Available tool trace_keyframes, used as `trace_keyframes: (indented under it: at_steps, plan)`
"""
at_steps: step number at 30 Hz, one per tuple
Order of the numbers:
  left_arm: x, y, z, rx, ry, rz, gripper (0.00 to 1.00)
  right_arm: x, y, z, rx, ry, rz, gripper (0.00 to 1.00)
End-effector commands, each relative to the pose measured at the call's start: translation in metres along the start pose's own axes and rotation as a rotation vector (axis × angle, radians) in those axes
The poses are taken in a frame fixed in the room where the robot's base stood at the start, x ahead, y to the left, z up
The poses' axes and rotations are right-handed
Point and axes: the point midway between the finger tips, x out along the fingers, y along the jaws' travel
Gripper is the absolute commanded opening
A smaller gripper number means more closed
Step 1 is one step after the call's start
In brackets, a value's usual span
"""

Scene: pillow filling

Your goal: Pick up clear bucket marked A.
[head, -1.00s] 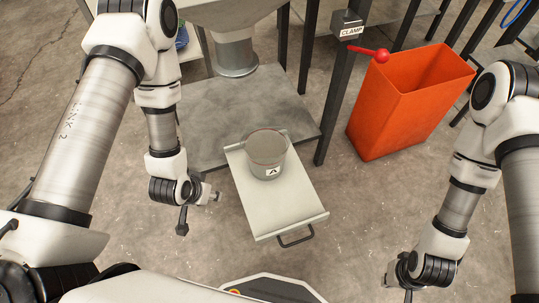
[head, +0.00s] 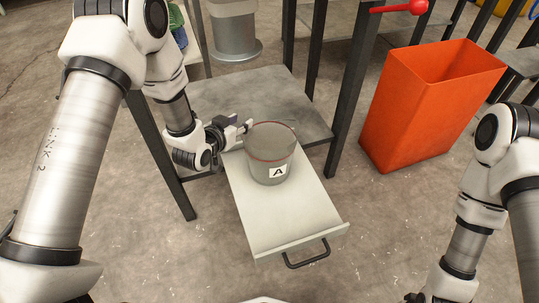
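The clear bucket marked A (head: 270,160) stands upright on a pale pull-out tray (head: 290,222), with its white A label facing me and a reddish line around its rim. My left gripper (head: 234,141) is at the bucket's left side, close to its rim, and looks open. One light fingertip is near the rim's left edge; whether it touches the bucket I cannot tell. My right gripper (head: 416,297) is low at the bottom edge, far right of the bucket, mostly cut off, so its fingers are unclear.
The tray has a black front handle (head: 307,256) and extends from a grey metal shelf (head: 215,97) between dark table legs. An orange bin (head: 425,108) stands to the right. Bare concrete floor lies in front.

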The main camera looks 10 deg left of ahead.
Motion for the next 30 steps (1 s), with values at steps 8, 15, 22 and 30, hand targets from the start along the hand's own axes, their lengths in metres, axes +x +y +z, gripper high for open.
trace_keyframes:
  at_steps: [8, 15, 22, 30]
  plan:
    - [0.040, 0.002, 0.004, 0.001, -0.001, 0.001, 0.39, 0.020, 0.000, 0.000, 0.000, -0.001, 0.000, 0.00]
    - [0.039, 0.002, 0.003, 0.001, -0.002, 0.000, 0.14, 0.019, 0.000, 0.000, 0.000, 0.000, 0.000, 0.00]
    - [0.039, 0.001, 0.002, 0.000, 0.001, 0.000, 0.00, 0.019, 0.000, 0.000, 0.000, 0.000, 0.000, 0.00]
    - [0.038, 0.001, 0.001, 0.001, 0.000, 0.000, 0.00, 0.018, 0.000, 0.000, 0.000, 0.000, 0.000, 0.00]
